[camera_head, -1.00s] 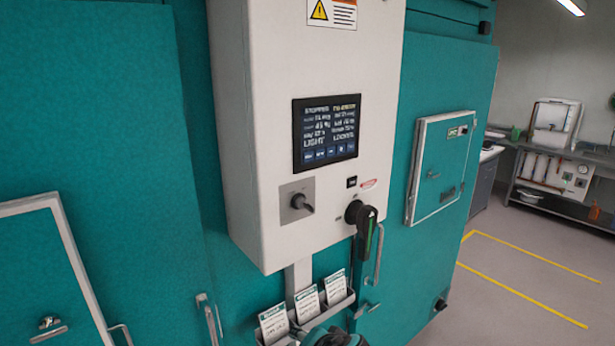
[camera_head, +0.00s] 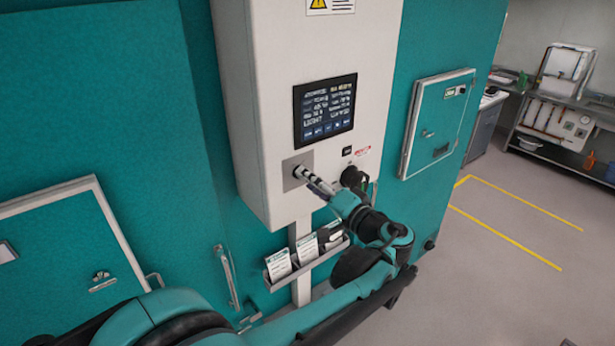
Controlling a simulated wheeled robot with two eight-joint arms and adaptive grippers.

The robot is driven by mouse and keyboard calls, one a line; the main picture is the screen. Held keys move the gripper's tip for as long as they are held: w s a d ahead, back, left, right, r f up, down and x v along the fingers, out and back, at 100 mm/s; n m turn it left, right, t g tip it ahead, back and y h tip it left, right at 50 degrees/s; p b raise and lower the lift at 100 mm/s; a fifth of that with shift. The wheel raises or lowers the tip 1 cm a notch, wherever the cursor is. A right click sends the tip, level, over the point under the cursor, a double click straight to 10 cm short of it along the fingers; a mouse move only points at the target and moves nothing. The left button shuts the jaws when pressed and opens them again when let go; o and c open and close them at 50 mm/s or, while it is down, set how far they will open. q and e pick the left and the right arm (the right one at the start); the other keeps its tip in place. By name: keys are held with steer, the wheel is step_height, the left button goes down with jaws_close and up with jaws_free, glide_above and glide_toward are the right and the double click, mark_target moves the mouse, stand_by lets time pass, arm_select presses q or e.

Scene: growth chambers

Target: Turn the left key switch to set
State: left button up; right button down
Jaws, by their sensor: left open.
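The left key switch sits on a square grey plate (camera_head: 291,182) low on the front of the white control box (camera_head: 262,130). My left gripper (camera_head: 307,176) is right at the switch, its fingers pointing at the plate and covering the key. The gripper is open; I cannot tell whether the fingers touch the key. The key's angle is hidden. A black rotary handle (camera_head: 353,178) is to the right of the plate, partly hidden by my left arm. My right gripper is not in view.
A dark display (camera_head: 324,108) is above the switch. A small teal door (camera_head: 437,118) is to the right. Yellow lines (camera_head: 515,207) mark open floor at the right.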

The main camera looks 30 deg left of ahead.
arm_select(q)
steer(key=shift+x, duration=0.8)
jaws_close()
steer(key=shift+m, duration=0.5)
steer(key=m+b, duration=0.1)
steer(key=m, duration=0.3)
steer(key=shift+m, duration=0.3)
steer(key=m+b, duration=0.1)
steer(key=m, duration=0.5)
steer(key=shift+r+m, duration=0.1)
steer(key=shift+m, duration=0.2)
